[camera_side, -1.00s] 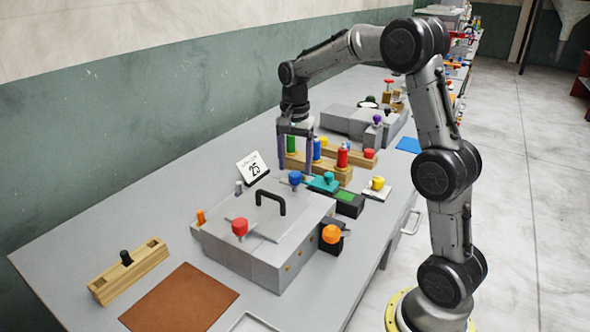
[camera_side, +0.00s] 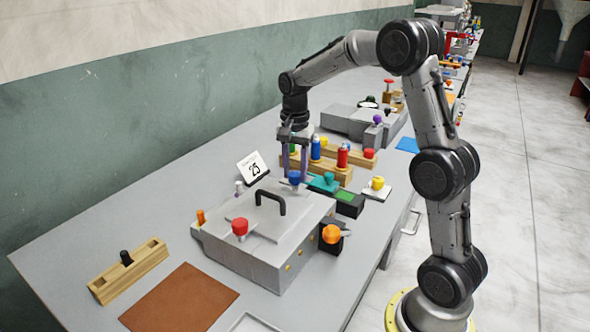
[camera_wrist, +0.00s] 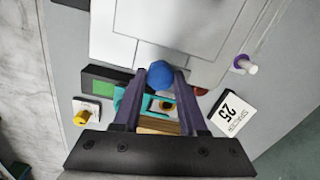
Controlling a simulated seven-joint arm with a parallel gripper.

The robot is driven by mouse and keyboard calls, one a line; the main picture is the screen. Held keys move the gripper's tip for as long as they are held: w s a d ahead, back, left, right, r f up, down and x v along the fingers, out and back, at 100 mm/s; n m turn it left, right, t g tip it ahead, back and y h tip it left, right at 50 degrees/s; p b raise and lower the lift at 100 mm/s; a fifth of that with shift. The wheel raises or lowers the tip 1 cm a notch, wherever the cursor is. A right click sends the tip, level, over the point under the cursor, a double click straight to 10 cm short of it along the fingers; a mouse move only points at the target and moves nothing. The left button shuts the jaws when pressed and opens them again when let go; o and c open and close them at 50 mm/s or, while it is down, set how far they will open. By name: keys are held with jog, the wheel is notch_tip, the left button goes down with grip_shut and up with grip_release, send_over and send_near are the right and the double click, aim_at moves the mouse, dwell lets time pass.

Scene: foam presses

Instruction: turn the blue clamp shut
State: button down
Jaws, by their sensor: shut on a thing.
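The blue clamp knob (camera_side: 294,177) stands at the back edge of the grey press box (camera_side: 262,258). My gripper (camera_side: 294,180) reaches straight down onto it, with a finger on each side. In the wrist view the blue knob (camera_wrist: 160,75) sits between the two fingertips (camera_wrist: 160,78), and my gripper is shut on it. The press lid (camera_side: 246,216) lies flat on the box and carries a black handle (camera_side: 270,197). A red knob (camera_side: 240,227) stands on the near side of the box. The blue knob's lower part is hard to make out.
A teal piece (camera_side: 323,182), a black block with a green top (camera_side: 346,202) and a yellow knob (camera_side: 377,183) stand right of the clamp. A card marked 25 (camera_side: 252,168) stands to the left. Wooden racks with coloured cylinders are behind. A brown mat (camera_side: 180,298) lies in front.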

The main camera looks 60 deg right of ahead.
jog(key=shift+n, duration=0.3)
jog(key=n, duration=1.3)
jog(key=shift+n, duration=2.1)
jog(key=shift+r, duration=0.1)
jog(key=shift+c, duration=2.2)
grip_release()
